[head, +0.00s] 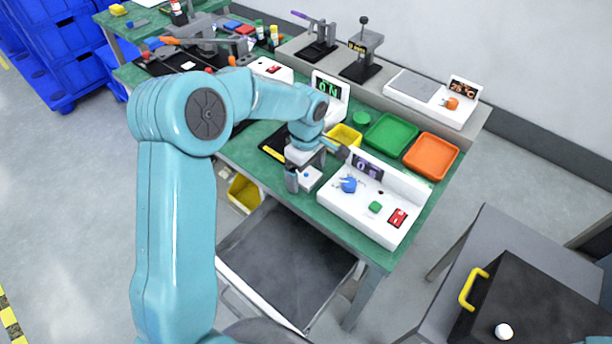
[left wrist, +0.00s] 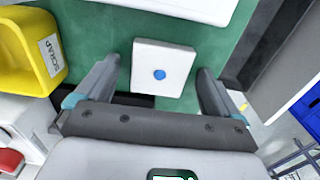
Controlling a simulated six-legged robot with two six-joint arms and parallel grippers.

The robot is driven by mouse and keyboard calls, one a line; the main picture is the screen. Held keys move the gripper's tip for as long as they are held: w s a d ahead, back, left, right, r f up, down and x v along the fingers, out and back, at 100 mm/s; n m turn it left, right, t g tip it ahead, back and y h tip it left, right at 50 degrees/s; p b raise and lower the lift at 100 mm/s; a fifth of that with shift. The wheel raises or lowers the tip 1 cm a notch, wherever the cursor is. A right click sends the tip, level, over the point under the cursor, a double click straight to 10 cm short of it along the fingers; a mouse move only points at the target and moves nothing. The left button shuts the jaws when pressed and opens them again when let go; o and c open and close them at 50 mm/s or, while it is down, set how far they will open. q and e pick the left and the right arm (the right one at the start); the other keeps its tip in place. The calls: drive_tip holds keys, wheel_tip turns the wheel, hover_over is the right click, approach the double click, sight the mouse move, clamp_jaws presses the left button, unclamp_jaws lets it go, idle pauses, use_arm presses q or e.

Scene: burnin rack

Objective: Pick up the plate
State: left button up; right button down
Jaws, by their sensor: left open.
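The plate (left wrist: 178,55) is a small white square with a blue dot in its middle, flat on the green bench top. It also shows in the head view (head: 312,181) near the bench's front edge, partly hidden by my gripper. My left gripper (left wrist: 157,75) is open, with one finger on each side of the plate and a gap to each. In the head view my left gripper (head: 315,168) is low over the bench at the plate. I cannot tell its exact height. My right gripper is not in view.
A white control box (head: 372,208) with a blue knob stands right of the plate. A yellow scrap bin (left wrist: 25,60), a green tray (head: 391,135) and an orange tray (head: 431,156) are nearby. A dark case (head: 540,300) lies on a grey table at lower right.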

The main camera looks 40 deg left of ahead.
use_arm(q)
drive_tip(key=c, duration=1.1)
drive_tip(key=shift+c, duration=0.2)
